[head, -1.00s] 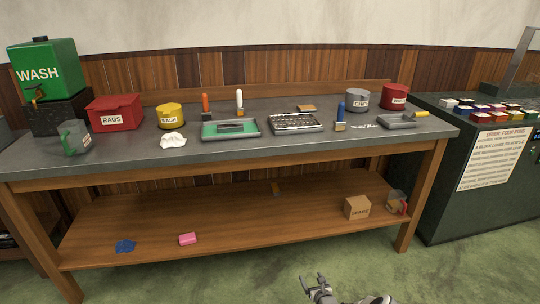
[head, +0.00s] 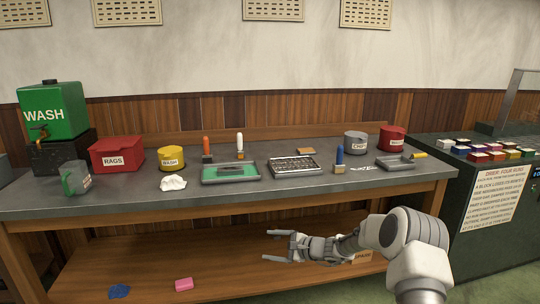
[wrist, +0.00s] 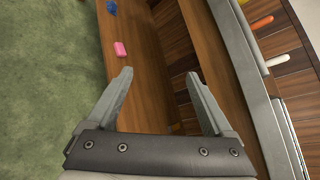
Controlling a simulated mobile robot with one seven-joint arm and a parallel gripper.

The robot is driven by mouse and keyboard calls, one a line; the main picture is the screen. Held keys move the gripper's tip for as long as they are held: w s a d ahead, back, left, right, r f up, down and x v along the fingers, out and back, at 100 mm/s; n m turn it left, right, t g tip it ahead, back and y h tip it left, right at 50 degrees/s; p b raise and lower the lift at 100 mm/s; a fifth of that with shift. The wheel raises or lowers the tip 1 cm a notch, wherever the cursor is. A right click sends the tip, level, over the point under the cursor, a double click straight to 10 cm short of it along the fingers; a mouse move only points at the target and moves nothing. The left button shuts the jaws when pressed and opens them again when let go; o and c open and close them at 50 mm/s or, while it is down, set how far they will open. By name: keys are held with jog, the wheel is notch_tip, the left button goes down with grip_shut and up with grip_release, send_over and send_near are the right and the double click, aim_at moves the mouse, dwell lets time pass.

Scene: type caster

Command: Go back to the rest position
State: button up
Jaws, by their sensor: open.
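My gripper (head: 280,246) is in front of the workbench, below the level of its top and before the lower shelf. Its fingers point to the left in the head view. In the wrist view my gripper (wrist: 158,85) is open, with nothing between its two fingers. My arm comes in from the lower right of the head view and hides part of the shelf and a small cardboard box.
The bench top (head: 320,198) carries a green tray (head: 245,179), a type tray (head: 293,167), brushes and tins. The lower shelf (head: 225,262) holds a pink block (head: 184,284) and a blue rag (head: 119,291). Green floor (wrist: 45,90) is open before the bench.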

jog(key=s+r+n+g+h, duration=0.4)
jog(key=s+r+n, duration=0.6)
jog(key=s+r, duration=0.9)
jog(key=s+d+r+n+t+h, duration=0.1)
jog(key=s+d+r+n+h, duration=0.15)
jog(key=s+d, duration=0.45)
jog(key=s+d+r+n+h, duration=0.1)
jog(key=s+d+h, duration=0.15)
jog(key=s, duration=0.85)
jog(key=s+d+r+n+t+h, duration=0.1)
jog(key=s+d+r+n+h, duration=0.2)
jog(key=s, duration=0.7)
notch_tip(320, 180, up, 15)
jog(key=m+p, duration=0.1)
jog(key=p, duration=1.5)
jog(key=shift+w+d, duration=0.3)
jog(key=shift+d, duration=0.1)
